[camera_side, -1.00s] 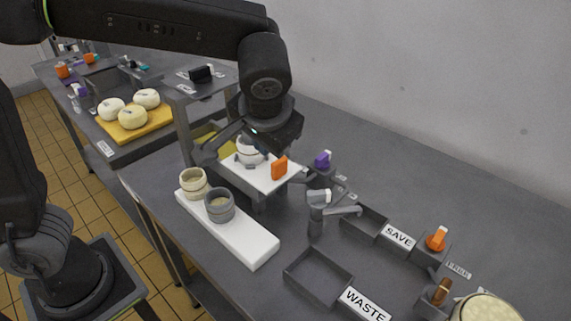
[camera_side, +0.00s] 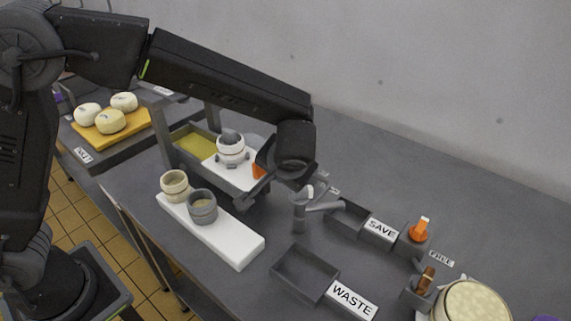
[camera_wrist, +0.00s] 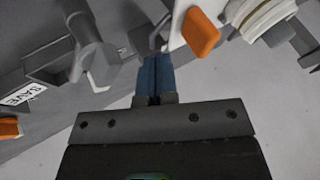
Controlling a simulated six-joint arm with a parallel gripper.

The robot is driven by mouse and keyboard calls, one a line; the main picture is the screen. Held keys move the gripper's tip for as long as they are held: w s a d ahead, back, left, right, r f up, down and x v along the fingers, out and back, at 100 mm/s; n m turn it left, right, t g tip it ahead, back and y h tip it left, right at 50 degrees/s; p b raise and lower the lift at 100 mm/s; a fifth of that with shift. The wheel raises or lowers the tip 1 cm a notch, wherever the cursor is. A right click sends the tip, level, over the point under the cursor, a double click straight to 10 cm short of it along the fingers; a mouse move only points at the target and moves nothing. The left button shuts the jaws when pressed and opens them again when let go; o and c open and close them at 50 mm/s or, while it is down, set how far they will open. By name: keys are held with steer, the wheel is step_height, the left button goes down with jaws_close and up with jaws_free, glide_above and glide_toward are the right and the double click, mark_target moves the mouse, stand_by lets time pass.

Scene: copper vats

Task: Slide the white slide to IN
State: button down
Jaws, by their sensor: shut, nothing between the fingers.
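The white slide (camera_side: 232,178) lies across the right part of a grey vat in the side view, with a white and grey pot (camera_side: 231,152) on it. Its orange handle (camera_side: 258,171) is partly covered by my wrist. In the wrist view the orange handle (camera_wrist: 201,32) and a strip of the white slide (camera_wrist: 179,22) are just beyond my gripper (camera_wrist: 155,60). The blue fingers are shut and empty, pointing a little left of the handle; I cannot tell if they touch anything. The side view does not show the fingertips clearly. No IN mark is readable.
Two cups (camera_side: 188,194) stand on a white board (camera_side: 231,243) in front of the vat. A grey tap (camera_side: 303,208) stands just right of it. Beyond are the SAVE tray (camera_side: 350,217), the WASTE tray (camera_side: 304,270) and an orange knob (camera_side: 421,231). A wall rises behind.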

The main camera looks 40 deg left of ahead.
mark_target(226, 143)
steer(key=shift+a+r, duration=0.15)
steer(key=shift+a, duration=1.7)
steer(key=a, duration=1.7)
steer(key=d, duration=0.4)
steer(key=shift+d, duration=0.4)
steer(key=v, duration=1)
steer(key=s+r+m+t+h, duration=0.1)
steer(key=s+h, duration=0.4)
steer(key=s, duration=1.3)
steer(key=shift+a+r+h, duration=0.4)
steer(key=shift+r, duration=0.15)
